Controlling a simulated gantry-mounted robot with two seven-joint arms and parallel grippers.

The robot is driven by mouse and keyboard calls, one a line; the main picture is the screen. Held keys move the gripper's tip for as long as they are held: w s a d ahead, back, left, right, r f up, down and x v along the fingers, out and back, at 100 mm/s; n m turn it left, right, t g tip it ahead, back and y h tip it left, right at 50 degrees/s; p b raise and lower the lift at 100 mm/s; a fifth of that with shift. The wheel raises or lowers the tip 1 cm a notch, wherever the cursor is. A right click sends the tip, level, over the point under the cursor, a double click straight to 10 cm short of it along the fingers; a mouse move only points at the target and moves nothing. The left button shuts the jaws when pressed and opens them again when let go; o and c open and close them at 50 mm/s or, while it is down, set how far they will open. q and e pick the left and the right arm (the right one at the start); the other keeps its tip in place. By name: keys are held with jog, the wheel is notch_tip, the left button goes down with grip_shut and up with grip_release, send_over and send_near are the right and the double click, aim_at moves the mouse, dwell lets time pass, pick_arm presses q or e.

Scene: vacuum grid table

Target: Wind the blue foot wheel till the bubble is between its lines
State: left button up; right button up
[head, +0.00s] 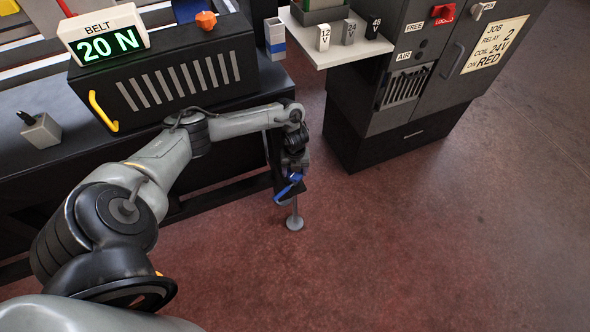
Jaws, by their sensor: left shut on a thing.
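The blue foot wheel (287,190) sits low at the corner of the dark table frame, above a grey foot (295,223) whose round pad stands on the floor. My left gripper (290,177) reaches down over the wheel from above and is shut on it. The gripper hides part of the wheel, and its fingertips are small and dark here. The bubble and its lines cannot be made out in this view. My right gripper is not in view.
A black vented box (180,85) with a yellow handle and a display (105,40) reading "BELT 20 N" stands on the table. A white shelf (335,45) with relay blocks adjoins a dark cabinet (400,110) at right. The red floor (420,250) is clear.

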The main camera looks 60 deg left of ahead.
pick_arm(q)
jog(key=shift+m, duration=1)
jog(key=o, duration=1)
jog(key=shift+o, duration=0.2)
jog(key=shift+r, duration=0.15)
notch_tip(320, 180, up, 11)
jog(key=p, duration=0.5)
jog(key=shift+f, duration=0.2)
